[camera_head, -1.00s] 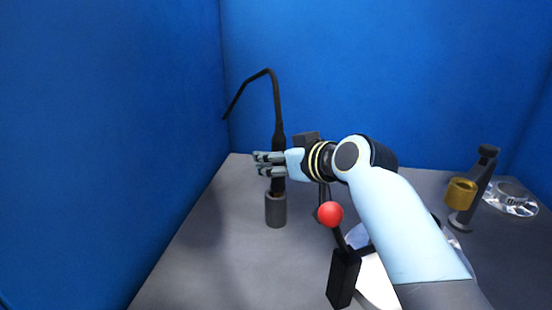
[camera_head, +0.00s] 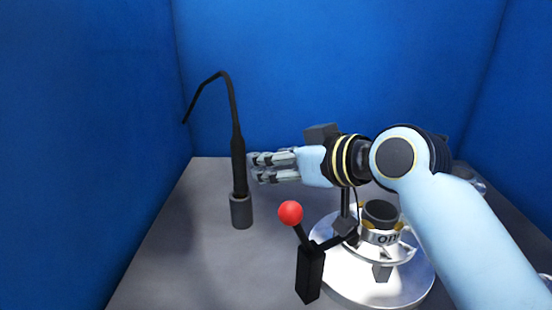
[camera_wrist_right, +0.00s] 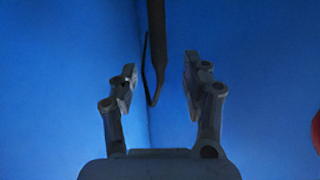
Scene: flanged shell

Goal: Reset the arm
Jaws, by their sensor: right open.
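My right arm comes in from the right in the head view. Its gripper (camera_head: 256,167) is open and empty. The fingers point left, toward a black bent-neck tool (camera_head: 238,165) standing upright in a grey cylindrical holder (camera_head: 241,212). A small gap shows between the fingertips and the tool's handle. In the right wrist view the open fingers (camera_wrist_right: 158,85) stand wide apart, with the dark tool (camera_wrist_right: 156,40) showing beyond and between them, not gripped. My left gripper is not in view.
A black lever with a red ball knob (camera_head: 290,213) stands in front of my right gripper. A round silver base (camera_head: 350,285) with a ringed, lettered part (camera_head: 383,237) sits below my forearm. Blue walls (camera_head: 280,60) enclose the grey table (camera_head: 180,260). The table's left front is clear.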

